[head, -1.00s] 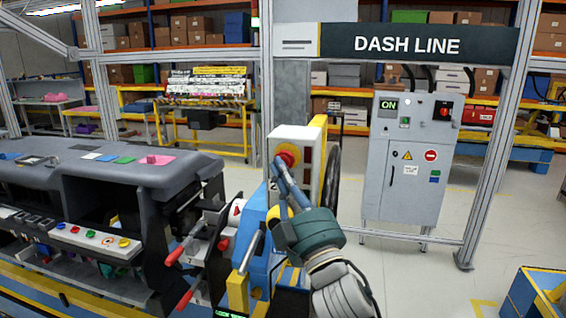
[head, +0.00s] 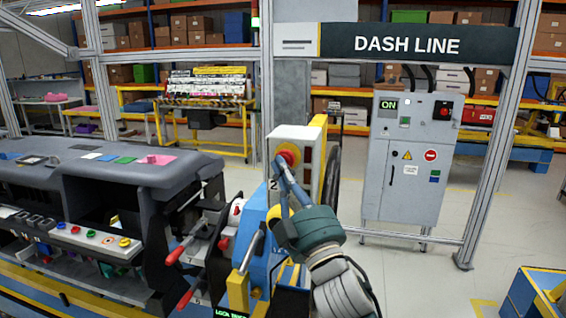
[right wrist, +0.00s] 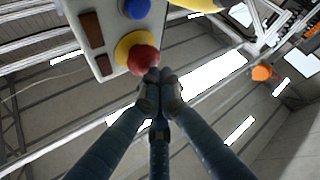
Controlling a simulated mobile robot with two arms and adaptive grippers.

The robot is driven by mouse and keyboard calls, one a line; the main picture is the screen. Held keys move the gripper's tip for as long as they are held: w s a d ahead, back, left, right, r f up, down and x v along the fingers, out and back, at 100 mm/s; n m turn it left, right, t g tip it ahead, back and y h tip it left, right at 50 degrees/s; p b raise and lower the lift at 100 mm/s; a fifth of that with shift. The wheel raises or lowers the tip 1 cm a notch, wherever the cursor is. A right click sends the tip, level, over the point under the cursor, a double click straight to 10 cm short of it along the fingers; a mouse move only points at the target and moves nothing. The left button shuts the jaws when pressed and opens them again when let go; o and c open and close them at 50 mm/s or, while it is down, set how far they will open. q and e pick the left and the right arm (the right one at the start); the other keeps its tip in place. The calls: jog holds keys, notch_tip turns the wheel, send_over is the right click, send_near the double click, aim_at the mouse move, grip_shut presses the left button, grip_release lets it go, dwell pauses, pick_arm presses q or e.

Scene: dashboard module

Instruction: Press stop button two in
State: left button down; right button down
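The stop button is a red mushroom head (head: 287,156) with a yellow collar on the upper front of a light grey box (head: 298,137) marked with a 2. In the right wrist view the red button (right wrist: 143,60) sits on its yellow collar, near a blue button (right wrist: 134,8). My right gripper (head: 281,166) is in front of the box, its closed fingertips at the lower part of the button. In the right wrist view the fingers (right wrist: 160,76) are together and empty, with tips right beside the button's edge. I cannot tell whether they touch it. My left gripper is not in view.
A blue and yellow fixture with red-handled levers (head: 175,256) stands below and left of the box. A dark dashboard module (head: 105,165) lies at left. A grey control cabinet (head: 408,165) stands behind at right, with open floor around it.

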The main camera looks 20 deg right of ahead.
jog(key=shift+s+a, duration=0.4)
jog(key=shift+s, duration=0.25)
jog(key=shift+s+a, duration=0.75)
jog(key=shift+s, duration=0.3)
jog(key=shift+s+a, duration=0.7)
jog(key=shift+s, duration=0.3)
jog(key=shift+f, duration=0.1)
